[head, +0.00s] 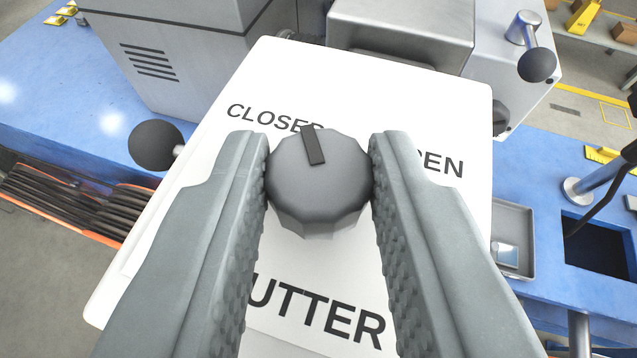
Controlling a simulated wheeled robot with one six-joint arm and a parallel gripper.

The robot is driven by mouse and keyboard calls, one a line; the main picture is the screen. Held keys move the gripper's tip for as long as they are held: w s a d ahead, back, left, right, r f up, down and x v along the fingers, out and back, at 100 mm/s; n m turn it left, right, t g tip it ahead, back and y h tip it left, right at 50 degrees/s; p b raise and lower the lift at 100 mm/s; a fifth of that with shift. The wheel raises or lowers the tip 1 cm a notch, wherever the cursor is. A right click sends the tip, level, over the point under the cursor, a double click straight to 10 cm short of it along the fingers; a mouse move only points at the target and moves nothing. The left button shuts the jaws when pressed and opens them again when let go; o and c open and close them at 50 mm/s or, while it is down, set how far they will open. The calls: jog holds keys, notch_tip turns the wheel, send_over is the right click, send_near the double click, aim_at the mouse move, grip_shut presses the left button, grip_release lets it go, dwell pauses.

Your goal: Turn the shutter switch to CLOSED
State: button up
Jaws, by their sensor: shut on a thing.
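The shutter switch (318,195) is a dark grey faceted knob on a white panel (330,85). Its black pointer mark points up and slightly left in the picture, between the words CLOSED at the left and OPEN at the right, nearer to CLOSED. The fingers partly cover OPEN and the first letters of SHUTTER below; the knob overlaps the end of CLOSED. My gripper (319,180) is shut on the knob, with one ridged finger against each side.
A black ball-ended lever (157,146) sticks out left of the panel, and another (536,64) stands at the upper right. Grey metal housings (180,50) rise behind the panel. A blue bench (60,85) lies below, with a grey tray (512,235) at the right.

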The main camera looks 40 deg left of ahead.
jog(key=shift+w+d+f+n+g+y, duration=0.1)
jog(key=shift+n+g+y, duration=0.3)
jog(key=shift+n+y, duration=0.2)
jog(key=shift+g, duration=0.3)
jog(key=o, duration=1)
jog(key=v, duration=1.7)
jog(key=shift+d, duration=0.15)
jog(key=shift+s+f, duration=0.1)
jog(key=shift+s, duration=0.1)
